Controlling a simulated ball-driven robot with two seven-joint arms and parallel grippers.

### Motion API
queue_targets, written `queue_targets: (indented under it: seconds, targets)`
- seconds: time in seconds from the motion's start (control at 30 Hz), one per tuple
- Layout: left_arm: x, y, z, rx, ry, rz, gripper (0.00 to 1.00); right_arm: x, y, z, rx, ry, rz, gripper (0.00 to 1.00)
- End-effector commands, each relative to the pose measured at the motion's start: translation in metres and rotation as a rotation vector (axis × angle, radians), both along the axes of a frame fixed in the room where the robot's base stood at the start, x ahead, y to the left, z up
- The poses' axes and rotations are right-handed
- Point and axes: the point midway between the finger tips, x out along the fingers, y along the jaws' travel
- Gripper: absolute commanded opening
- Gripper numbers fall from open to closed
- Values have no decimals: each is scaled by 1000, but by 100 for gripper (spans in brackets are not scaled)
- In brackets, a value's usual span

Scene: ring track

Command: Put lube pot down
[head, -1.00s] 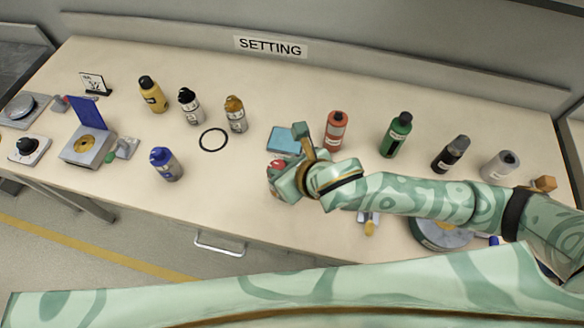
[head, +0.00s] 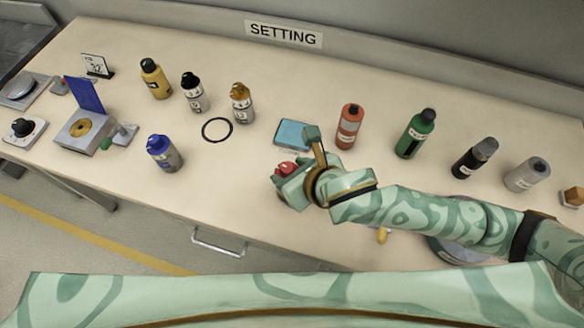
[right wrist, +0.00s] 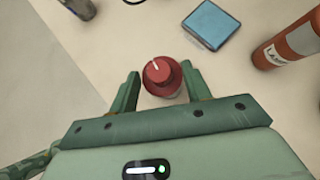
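The lube pot, a small pot with a red lid bearing a white mark, shows at the front middle of the table in the head view (head: 284,168). In the right wrist view the pot (right wrist: 161,75) sits between the two green fingers of my right gripper (right wrist: 160,88). A gap shows beside the left finger; the right finger is very close to the pot. The fingers look spread. In the head view my right gripper (head: 287,180) covers the pot's lower part. The pot looks upright, at or just above the tabletop. My left gripper is out of view.
A blue square pad (head: 293,134) lies behind the pot, with a red bottle (head: 349,127) to its right. A black ring (head: 217,130) and a blue-capped bottle (head: 164,153) are to the left. Bare tabletop (head: 235,180) lies left of the gripper.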

Motion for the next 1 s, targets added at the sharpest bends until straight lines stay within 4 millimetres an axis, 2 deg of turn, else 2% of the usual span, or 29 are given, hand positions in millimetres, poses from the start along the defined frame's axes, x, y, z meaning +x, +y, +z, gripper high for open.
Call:
queue_targets:
  seconds: [0.13, 0.23, 0.5, 0.7, 1.0]
  targets:
    - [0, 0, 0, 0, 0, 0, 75, 0, 0, 2, 1, 0, 1, 48]
    - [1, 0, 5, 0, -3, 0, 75, -5, -4, 11, 1, -1, 1, 48]
    - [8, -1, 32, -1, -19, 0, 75, -40, -30, 57, 0, -1, 1, 48]
    - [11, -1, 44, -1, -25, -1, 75, -61, -46, 81, 1, -1, 0, 48]
    - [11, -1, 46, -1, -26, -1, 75, -68, -51, 87, 1, 2, -1, 48]
